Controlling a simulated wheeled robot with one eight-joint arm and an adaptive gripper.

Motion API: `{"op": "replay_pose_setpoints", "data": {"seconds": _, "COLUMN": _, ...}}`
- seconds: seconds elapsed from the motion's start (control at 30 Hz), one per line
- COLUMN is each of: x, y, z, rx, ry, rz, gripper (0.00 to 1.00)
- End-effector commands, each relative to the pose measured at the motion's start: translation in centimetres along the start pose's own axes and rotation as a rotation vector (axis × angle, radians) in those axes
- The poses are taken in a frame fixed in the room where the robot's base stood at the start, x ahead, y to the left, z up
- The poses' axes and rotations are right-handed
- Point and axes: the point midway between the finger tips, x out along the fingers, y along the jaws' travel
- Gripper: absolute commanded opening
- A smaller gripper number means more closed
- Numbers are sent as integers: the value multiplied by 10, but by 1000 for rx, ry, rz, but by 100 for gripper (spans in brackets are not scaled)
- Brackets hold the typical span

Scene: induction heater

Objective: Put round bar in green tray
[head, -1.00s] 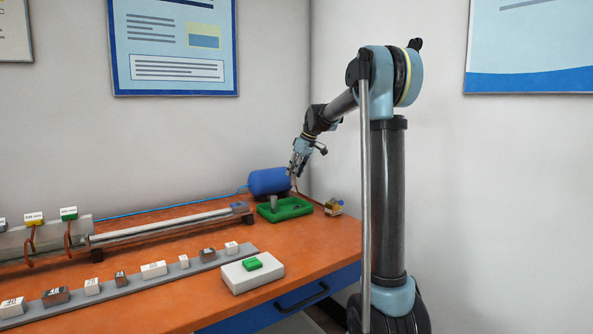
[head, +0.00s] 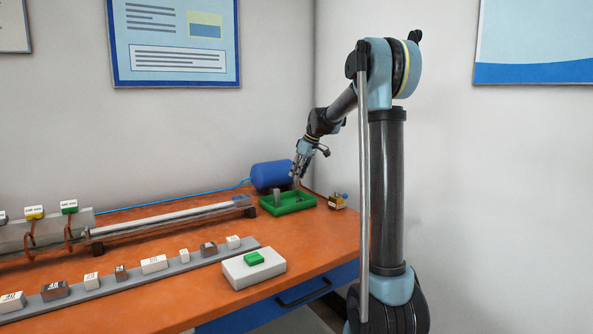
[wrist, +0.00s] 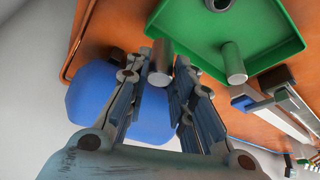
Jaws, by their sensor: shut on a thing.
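My gripper (head: 299,172) is at the back right of the orange bench, just above the green tray (head: 291,209). It is shut on a grey metal round bar (wrist: 160,62), which it holds by the sides. The bar's lower end is near the tray's back edge; I cannot tell whether it touches. Another grey round bar (head: 276,197) stands upright in the tray; it also shows in the wrist view (wrist: 235,65). The tray's wall (wrist: 277,61) shows at the top of the wrist view.
A blue cylinder (head: 268,175) lies behind the tray, close to my gripper. A small brass fitting (head: 337,201) sits right of the tray. A long rail (head: 170,220) runs to the left, and a white box with a green button (head: 254,272) stands in front.

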Motion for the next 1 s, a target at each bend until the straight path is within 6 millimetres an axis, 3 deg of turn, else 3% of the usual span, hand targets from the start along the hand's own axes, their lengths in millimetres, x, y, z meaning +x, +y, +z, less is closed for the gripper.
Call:
{"op": "replay_pose_setpoints", "data": {"seconds": 0.6, "x": 43, "y": 0, "z": 19, "rx": 0, "ry": 0, "rz": 0, "gripper": 0}}
{"op": "replay_pose_setpoints", "data": {"seconds": 1.0, "x": 50, "y": 0, "z": 22, "rx": 0, "ry": 0, "rz": 0, "gripper": 0}}
